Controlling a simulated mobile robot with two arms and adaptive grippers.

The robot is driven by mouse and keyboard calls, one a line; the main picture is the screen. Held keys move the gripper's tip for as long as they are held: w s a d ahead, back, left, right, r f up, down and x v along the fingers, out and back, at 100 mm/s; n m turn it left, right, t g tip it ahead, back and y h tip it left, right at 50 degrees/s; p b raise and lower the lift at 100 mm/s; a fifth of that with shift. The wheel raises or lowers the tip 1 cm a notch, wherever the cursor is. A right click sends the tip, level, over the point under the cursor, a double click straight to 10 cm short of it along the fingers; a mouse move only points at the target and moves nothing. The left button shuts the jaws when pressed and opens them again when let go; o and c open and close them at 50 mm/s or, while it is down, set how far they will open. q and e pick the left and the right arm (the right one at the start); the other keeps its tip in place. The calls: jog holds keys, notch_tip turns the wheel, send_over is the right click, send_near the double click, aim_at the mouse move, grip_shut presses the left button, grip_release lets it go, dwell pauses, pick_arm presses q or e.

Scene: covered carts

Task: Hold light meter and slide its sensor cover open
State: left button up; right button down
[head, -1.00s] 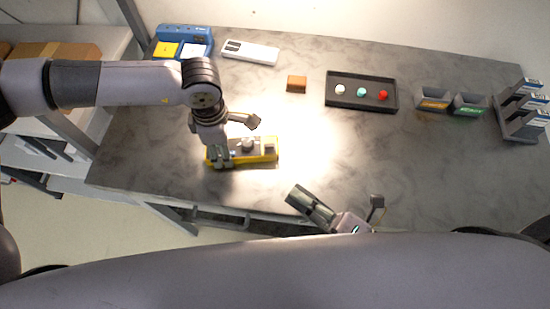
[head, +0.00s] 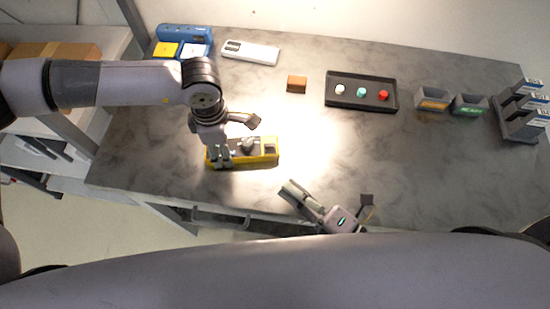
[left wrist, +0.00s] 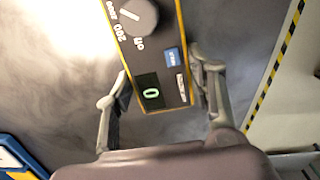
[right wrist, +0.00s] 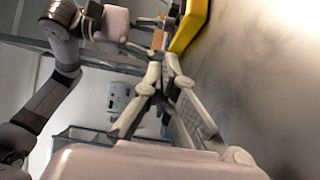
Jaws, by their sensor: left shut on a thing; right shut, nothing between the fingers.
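The light meter (head: 242,162) is a yellow-edged, dark-faced box lying lengthwise left to right near the table's front left. In the left wrist view its face (left wrist: 160,60) shows a round grey dial, a blue button and a small display reading 0. My left gripper (head: 219,157) is shut on the meter's left end, with one finger on each long side (left wrist: 158,88). A pale grey block at its right end (head: 269,147) may be the sensor cover. My right gripper (head: 287,187) is shut and empty, lower right of the meter and apart from it. The meter's yellow edge (right wrist: 190,25) shows beyond its fingertips (right wrist: 163,62).
A black tray (head: 362,103) with three coloured knobs, a brown block (head: 297,84), a white strip (head: 250,52) and a blue holder (head: 184,32) stand farther back. Small bins (head: 432,99) and a grey rack (head: 517,130) are at right. The table (head: 420,170) right of the meter is clear.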

aim_at(271, 147)
jog(key=x, duration=0.4)
jog(key=shift+w, duration=0.1)
jog(key=w, duration=0.3)
jog(key=shift+w+a, duration=0.15)
jog(key=shift+a, duration=0.1)
jog(key=shift+w, duration=0.5)
jog(key=shift+w, duration=1.6)
jog(key=shift+d, duration=0.1)
jog(key=shift+s, duration=0.1)
jog(key=shift+s, duration=0.1)
